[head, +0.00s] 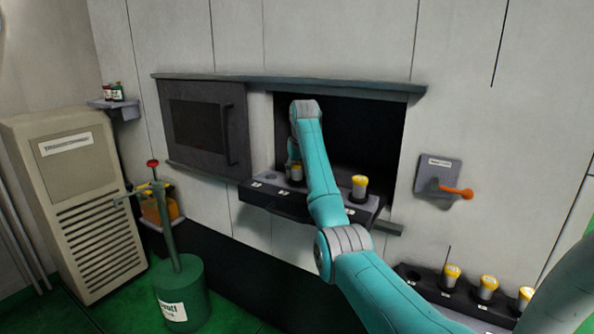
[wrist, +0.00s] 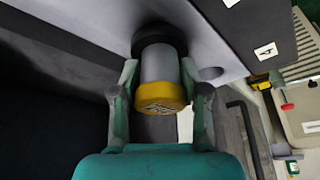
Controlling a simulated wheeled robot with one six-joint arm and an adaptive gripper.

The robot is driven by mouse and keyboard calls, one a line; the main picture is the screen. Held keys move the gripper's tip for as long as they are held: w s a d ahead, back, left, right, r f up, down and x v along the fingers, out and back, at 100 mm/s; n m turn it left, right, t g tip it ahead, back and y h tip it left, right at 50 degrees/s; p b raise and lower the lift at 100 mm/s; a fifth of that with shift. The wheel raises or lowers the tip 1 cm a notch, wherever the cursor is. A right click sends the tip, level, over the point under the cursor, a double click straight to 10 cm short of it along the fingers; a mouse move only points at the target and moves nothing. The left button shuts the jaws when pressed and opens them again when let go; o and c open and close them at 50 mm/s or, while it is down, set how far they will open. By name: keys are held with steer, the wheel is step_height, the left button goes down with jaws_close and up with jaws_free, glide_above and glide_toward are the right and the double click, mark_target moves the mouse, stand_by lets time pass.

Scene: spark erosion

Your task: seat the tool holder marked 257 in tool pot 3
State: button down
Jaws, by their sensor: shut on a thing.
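My gripper (wrist: 160,88) is shut on a tool holder (wrist: 158,68), with one finger on each side of its grey body. The holder has a yellow end (wrist: 160,98) with markings too small to read, and a dark flange against or just over the grey pot bar (wrist: 215,35). I cannot tell whether it is fully down in a pot. In the head view the held holder (head: 297,172) stands at the left part of the pot bar (head: 262,198), partly behind my arm. An empty round pot (wrist: 210,73) shows beside it, near a label reading 4 (wrist: 265,50).
Another yellow-topped holder (head: 359,187) stands at the bar's right. A rack (head: 425,283) at lower right holds several holders. A dark sliding door (head: 205,125) is left of the opening, and an orange-handled lever (head: 455,192) is right. A green pump canister (head: 180,290) stands on the floor.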

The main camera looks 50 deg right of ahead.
steer(key=shift+f, duration=0.1)
steer(key=c, duration=0.5)
jaws_free()
steer(key=shift+v, duration=3.75)
